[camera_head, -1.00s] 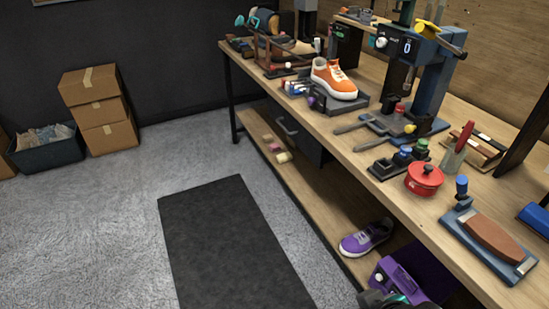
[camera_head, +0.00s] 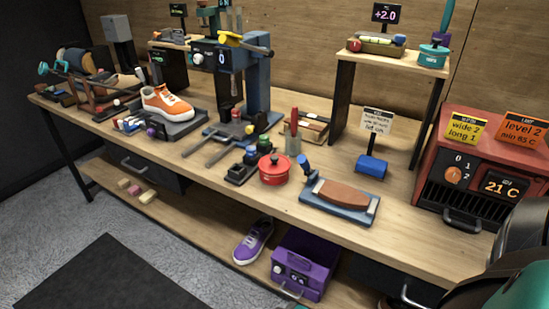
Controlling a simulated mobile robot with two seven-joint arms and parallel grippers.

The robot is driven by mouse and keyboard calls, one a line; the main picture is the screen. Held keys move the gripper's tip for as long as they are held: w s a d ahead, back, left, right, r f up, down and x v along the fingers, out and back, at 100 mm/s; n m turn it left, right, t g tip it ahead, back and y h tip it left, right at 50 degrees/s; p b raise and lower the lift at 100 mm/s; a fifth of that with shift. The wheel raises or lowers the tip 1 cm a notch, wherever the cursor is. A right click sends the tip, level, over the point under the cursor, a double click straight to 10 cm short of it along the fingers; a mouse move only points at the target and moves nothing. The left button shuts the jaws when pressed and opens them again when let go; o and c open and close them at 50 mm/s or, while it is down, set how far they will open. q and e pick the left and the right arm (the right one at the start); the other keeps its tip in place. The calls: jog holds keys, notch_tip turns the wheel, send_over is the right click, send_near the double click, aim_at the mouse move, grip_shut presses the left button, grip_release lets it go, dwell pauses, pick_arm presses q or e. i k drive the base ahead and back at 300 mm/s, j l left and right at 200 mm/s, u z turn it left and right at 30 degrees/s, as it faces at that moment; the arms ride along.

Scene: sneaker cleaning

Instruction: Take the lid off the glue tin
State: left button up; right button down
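A round red tin (camera_head: 274,172) with a red lid and a dark knob stands upright on the workbench, left of the sanding-block-like brown piece. Its lid sits on it. A smaller teal tin (camera_head: 433,56) with a pale label stands on the raised shelf at the right. No readable label shows which of the two is the glue tin. Neither gripper shows; a dark and teal part at the bottom right looks like my own arm.
The workbench (camera_head: 400,229) is crowded: an orange sneaker (camera_head: 167,102), a press (camera_head: 256,75), a blue roll (camera_head: 371,166) and a red heater box (camera_head: 482,165). A purple sneaker (camera_head: 253,242) and purple case (camera_head: 303,266) are on the lower shelf. Bare wood lies along the front edge.

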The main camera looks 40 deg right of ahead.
aim_at(272, 165)
jog(key=z, duration=1.15)
